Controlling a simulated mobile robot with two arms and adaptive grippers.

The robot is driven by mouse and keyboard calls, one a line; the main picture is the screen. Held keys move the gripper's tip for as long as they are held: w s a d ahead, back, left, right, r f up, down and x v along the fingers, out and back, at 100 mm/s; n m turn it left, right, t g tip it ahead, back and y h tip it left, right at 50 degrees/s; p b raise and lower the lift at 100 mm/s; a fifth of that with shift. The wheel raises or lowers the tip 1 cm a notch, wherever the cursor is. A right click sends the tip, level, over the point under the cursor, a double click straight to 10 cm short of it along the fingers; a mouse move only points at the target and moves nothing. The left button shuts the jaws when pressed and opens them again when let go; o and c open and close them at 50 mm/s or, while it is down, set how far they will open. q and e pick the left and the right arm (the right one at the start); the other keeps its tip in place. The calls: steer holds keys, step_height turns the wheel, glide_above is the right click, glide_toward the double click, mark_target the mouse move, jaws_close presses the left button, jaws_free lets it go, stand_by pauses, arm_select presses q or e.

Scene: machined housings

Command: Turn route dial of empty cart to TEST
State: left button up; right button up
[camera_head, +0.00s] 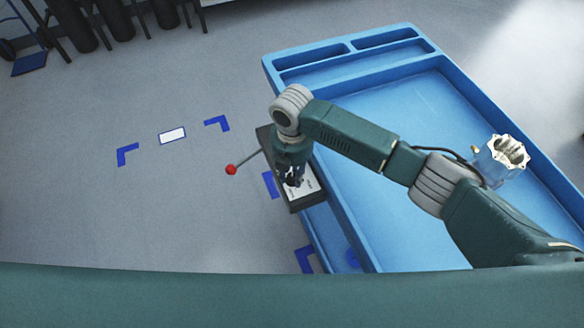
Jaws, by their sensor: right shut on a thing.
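A blue cart (400,107) stands at the right, with a long tray and smaller compartments at its far end. A dark box (307,201) with a white label is fixed along the cart's left edge. A rod with a red ball end (231,169) sticks out to the left of the box. My right gripper (292,181) points down onto the box's face and is shut on the route dial there. The gripper and wrist hide the dial, and the label's lettering is too small to read. My left gripper is not in view.
A silver machined housing (500,158) sits at the right side of the cart's tray, beside my right arm. Blue corner marks (127,153) and a white rectangle (172,135) mark the open grey floor at left. Dark cylinders (115,20) stand at the upper left.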

steer(key=m+p, duration=0.2)
steer(key=m, duration=0.1)
steer(key=m+p, duration=0.1)
steer(key=shift+r+m, duration=0.25)
steer(key=shift+m, duration=0.05)
steer(key=m+p, duration=0.3)
steer(key=m, duration=0.1)
steer(key=shift+m+p, duration=0.3)
steer(key=m+p, duration=0.2)
steer(key=m, duration=0.2)
steer(key=shift+f+m+p, duration=0.1)
steer(key=shift+m+p, duration=0.2)
steer(key=shift+f+m+p, duration=0.1)
steer(key=shift+m+p, duration=0.85)
steer(key=shift+m, duration=1.25)
steer(key=o, duration=1.2)
steer(key=shift+c, duration=0.2)
